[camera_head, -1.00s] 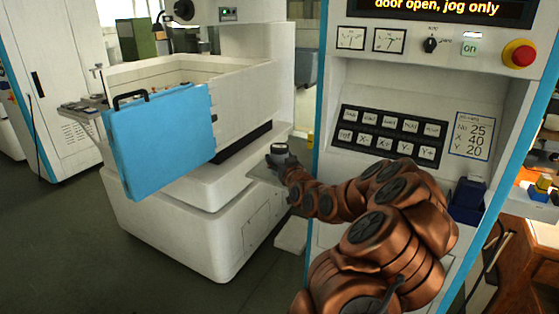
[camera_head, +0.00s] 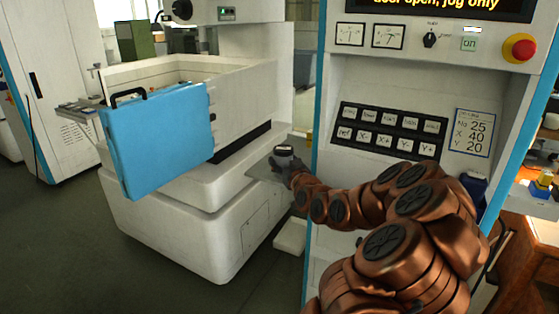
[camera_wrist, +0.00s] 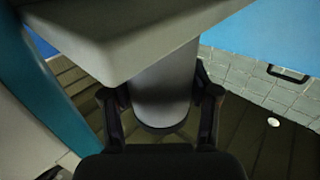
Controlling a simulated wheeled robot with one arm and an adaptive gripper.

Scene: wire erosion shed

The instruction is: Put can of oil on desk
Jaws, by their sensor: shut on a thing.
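My gripper (camera_head: 283,163) is at the end of my outstretched arm, in the gap between the white machine and the control console. It is shut on a grey cylindrical can (camera_head: 284,151) with a dark rim. In the wrist view the can (camera_wrist: 163,92) sits between the two dark fingers of my gripper (camera_wrist: 161,108); a pale slab edge hides its upper part in that picture. I cannot read any label on it. A brown wooden desk (camera_head: 529,240) shows at the right edge in the head view, partly cut off and behind the console.
The control console (camera_head: 335,185) stands close to my arm, with a red stop button (camera_head: 519,48). A grey plate (camera_head: 262,172) juts out beside the can. The white machine (camera_head: 185,235) has an open blue door (camera_head: 158,145). Floor (camera_head: 60,230) is clear at left.

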